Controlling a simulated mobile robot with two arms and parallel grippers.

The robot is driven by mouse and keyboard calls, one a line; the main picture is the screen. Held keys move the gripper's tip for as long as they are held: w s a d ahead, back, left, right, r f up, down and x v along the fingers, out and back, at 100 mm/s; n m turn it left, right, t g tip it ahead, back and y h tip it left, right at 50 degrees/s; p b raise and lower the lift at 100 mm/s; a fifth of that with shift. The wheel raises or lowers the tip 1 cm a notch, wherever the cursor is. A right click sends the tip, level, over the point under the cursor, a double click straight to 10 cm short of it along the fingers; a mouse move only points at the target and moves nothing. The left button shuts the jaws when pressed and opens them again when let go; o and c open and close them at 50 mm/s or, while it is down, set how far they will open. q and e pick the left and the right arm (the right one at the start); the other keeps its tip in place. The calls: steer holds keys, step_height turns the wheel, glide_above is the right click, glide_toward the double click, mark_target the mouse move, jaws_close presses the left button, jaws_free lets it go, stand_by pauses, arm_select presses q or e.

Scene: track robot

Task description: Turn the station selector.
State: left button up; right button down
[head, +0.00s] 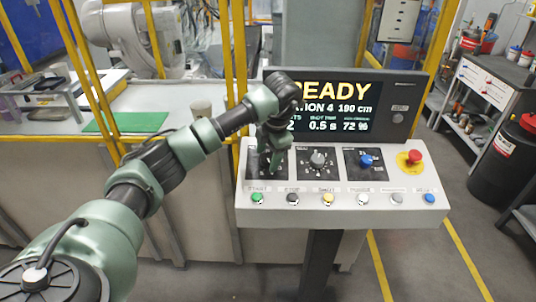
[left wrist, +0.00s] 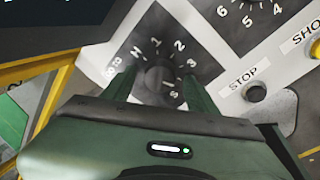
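The control panel (head: 340,216) stands in front of me, with a screen (head: 340,105) reading "READY" and "STATION 4". My left gripper (head: 269,160) points down over the leftmost dial (head: 283,172) and hides most of it. In the left wrist view, the black knob (left wrist: 158,78) of this numbered dial lies between the two fingers of my left gripper (left wrist: 158,88). The fingers are apart, one on each side of the knob, with a gap seen on both sides. Whether the fingertips reach down beside the knob is hard to tell. My right gripper is not in view.
A grey numbered knob (head: 318,159), a blue knob (head: 366,160) and a red mushroom button (head: 414,157) sit to the right. A row of coloured buttons, including a green one (head: 257,198), lies along the front. Yellow fence posts (head: 240,50) stand behind.

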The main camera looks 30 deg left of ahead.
arm_select(q)
jaws_close()
